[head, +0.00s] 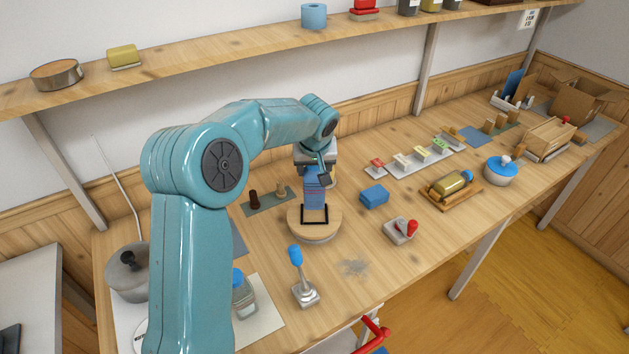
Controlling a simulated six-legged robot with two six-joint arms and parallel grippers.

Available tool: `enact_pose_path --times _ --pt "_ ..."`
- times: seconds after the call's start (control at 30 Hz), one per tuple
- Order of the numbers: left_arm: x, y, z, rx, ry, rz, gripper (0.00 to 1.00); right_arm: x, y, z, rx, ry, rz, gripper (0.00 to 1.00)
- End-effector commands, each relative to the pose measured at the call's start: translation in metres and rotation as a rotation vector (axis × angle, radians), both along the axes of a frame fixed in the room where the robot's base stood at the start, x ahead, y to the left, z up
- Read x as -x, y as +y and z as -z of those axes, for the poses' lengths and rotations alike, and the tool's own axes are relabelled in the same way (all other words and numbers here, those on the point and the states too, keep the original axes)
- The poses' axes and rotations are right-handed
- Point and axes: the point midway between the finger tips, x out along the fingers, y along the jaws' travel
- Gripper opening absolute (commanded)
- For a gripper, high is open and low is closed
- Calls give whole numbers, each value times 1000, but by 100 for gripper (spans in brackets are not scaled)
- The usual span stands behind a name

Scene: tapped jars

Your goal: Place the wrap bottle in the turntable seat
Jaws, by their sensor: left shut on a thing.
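My left gripper (316,168) is shut on the upper part of the wrap bottle (314,196), a blue, upright body with a thin reddish line. The gripper covers the bottle's top. The round wooden turntable (315,235) stands on the bench under it. A black square frame, the turntable seat (315,223), is on its top. The bottle's lower end shows at the frame, in line with it. I cannot tell whether the bottle rests on the turntable or hangs just above it. My right gripper is not in view.
A blue-handled lever (297,258) stands in front of the turntable. A blue block (374,196) and a red-knobbed device (401,231) are to its right. A blue-capped jar (244,298) stands at front left, partly behind my arm.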

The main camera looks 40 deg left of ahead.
Motion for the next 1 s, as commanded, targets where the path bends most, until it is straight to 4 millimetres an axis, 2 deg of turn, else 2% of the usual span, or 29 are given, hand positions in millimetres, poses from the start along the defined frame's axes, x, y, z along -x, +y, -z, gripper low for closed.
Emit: enact_pose_path --times 0.33,0.77,0.8,0.83,0.87,1.0 --pt "-1 1 44 0 0 1 0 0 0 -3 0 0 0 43" --pt "-2 1 50 0 -2 2 0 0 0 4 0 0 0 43" --pt "-2 0 49 0 -1 1 72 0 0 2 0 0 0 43" --pt "-2 0 49 0 -1 1 82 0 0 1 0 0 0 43" --pt "-2 0 49 0 -1 1 85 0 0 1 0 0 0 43" --pt "-1 0 48 0 -1 1 85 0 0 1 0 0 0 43"
